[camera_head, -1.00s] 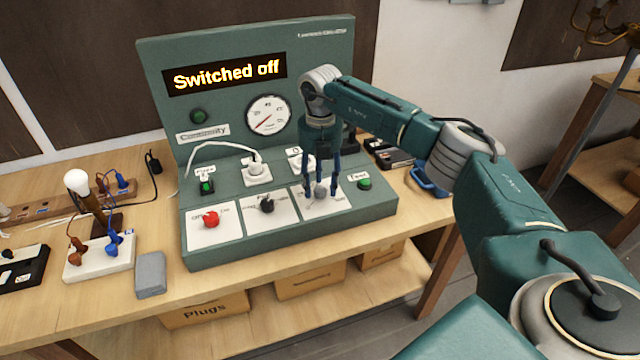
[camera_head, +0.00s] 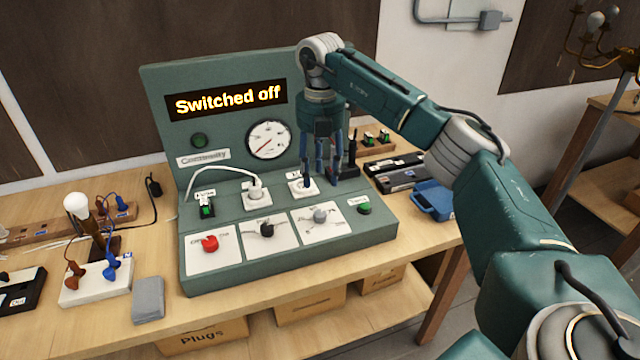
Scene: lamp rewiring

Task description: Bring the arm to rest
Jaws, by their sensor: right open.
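My right arm reaches in from the right, and its gripper (camera_head: 322,180) hangs fingers down over the back right part of the green test console (camera_head: 290,265). The gripper is open and holds nothing. Its fingertips are above and behind the grey knob (camera_head: 320,215), close to the right socket (camera_head: 302,187); I cannot tell whether they touch it. The console's display (camera_head: 228,98) reads "Switched off". A red knob (camera_head: 210,243) and a black knob (camera_head: 266,229) stand on the front panels. My left gripper is not in view.
A white plug (camera_head: 256,191) with a cable sits in the middle socket. A lamp with a bulb (camera_head: 77,206), a white block (camera_head: 97,283) and a grey box (camera_head: 148,299) stand at left. A blue object (camera_head: 434,200) and black cases (camera_head: 395,170) lie right of the console.

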